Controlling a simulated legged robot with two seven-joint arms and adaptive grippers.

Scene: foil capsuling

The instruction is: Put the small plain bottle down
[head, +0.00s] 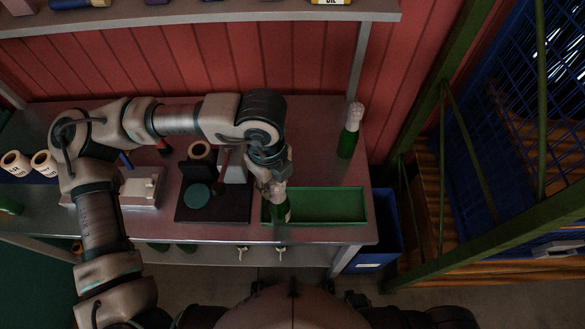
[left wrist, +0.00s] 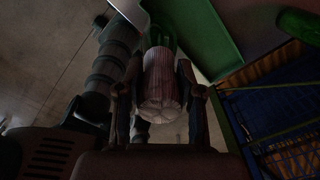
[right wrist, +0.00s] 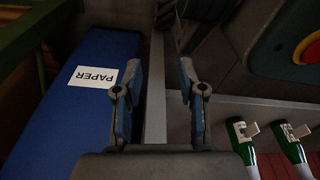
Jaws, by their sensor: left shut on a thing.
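A larger green bottle (head: 349,140) with a pale foil top stands upright at the table's back right. My right gripper (right wrist: 158,100) is open and empty in the right wrist view.
A dark stand (head: 222,207) with a round green pad is left of the tray. A blue bin (head: 385,225), labelled PAPER in the right wrist view (right wrist: 110,70), stands right of the table. Two green bottles (right wrist: 242,145) show there too. A shelf (head: 220,17) hangs above.

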